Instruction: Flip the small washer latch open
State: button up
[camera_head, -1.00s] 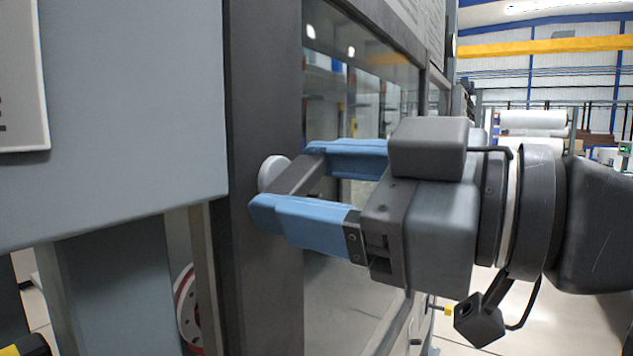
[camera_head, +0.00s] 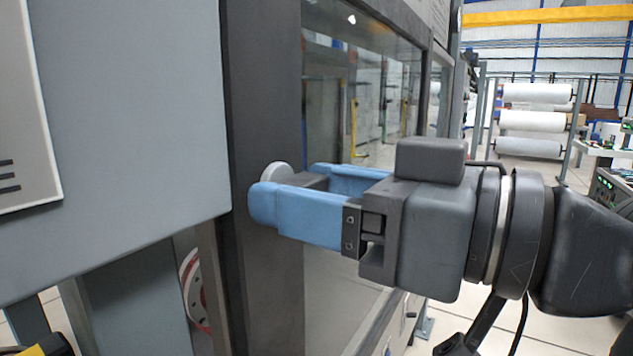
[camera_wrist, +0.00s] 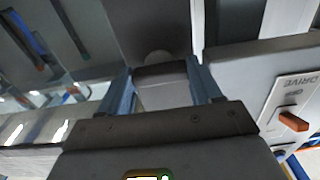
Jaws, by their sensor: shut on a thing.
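The small washer latch is a pale round disc (camera_head: 275,172) on the dark post of the machine, with a dark lever (camera_head: 309,181) standing out from it. My gripper (camera_head: 290,190) has its two blue fingers on either side of the lever and is shut on it. The near finger hides part of the disc and lever in the head view. In the wrist view, the grey lever block (camera_wrist: 160,75) lies between the blue fingers (camera_wrist: 163,88), with the disc (camera_wrist: 158,57) just beyond it.
A large grey panel (camera_head: 130,140) stands close left of the fingers. A glass window (camera_head: 365,110) lies behind my gripper. A "DRIVE" plate with an orange switch (camera_wrist: 293,122) shows in the wrist view. Racks with white rolls (camera_head: 535,120) stand far right.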

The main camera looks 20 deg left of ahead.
jog(key=o, duration=1.1)
jog(key=shift+c, duration=0.2)
jog(key=s+d+b, duration=0.1)
jog(key=d, duration=0.6)
jog(key=shift+d, duration=0.4)
jog(key=shift+f, duration=0.1)
